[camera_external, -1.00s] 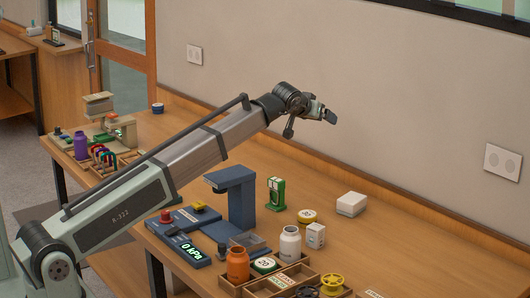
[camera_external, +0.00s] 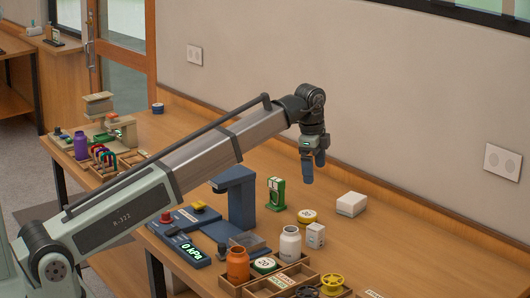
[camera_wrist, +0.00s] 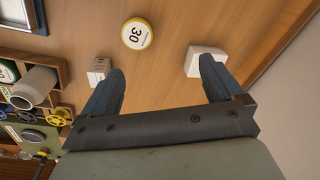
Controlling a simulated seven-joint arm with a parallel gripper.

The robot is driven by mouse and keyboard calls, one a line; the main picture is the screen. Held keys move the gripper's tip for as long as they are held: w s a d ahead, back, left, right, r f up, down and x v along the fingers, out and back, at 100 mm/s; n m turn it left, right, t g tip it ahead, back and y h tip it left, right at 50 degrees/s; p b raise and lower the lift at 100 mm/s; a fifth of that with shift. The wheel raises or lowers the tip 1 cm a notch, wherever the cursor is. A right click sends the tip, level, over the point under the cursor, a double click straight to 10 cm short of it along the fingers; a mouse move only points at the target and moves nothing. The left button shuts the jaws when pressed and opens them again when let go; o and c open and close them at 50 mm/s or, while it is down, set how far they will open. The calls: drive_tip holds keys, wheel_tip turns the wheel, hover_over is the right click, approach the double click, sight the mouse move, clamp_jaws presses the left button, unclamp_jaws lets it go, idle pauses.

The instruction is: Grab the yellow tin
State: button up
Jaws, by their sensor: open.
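The yellow tin (camera_external: 307,216) is a low round tin with a white top, standing on the wooden table between a green device and a small white box. In the wrist view the tin (camera_wrist: 136,33) shows the number 30 on its top, a little beyond and between my fingertips. My gripper (camera_external: 313,166) points down above the table, higher than the tin and apart from it. In the wrist view its two dark fingers (camera_wrist: 162,75) are spread wide with nothing between them.
A larger white box (camera_external: 351,204) stands right of the tin and a small white box (camera_external: 315,235) in front of it. A green device (camera_external: 276,193) stands to the left. A white bottle (camera_external: 290,244) and a wooden tray (camera_external: 313,263) are nearer.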

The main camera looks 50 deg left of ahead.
drive_tip(key=s+m+g, duration=0.1)
drive_tip(key=s+m, duration=0.1)
drive_tip(key=m, duration=0.3)
hover_over(306, 213)
wheel_tip(306, 213, down, 9)
drive_tip(key=shift+w+a+r, duration=0.1)
drive_tip(key=shift+w, duration=0.05)
drive_tip(key=shift+f, duration=2.65)
drive_tip(key=c, duration=1.1)
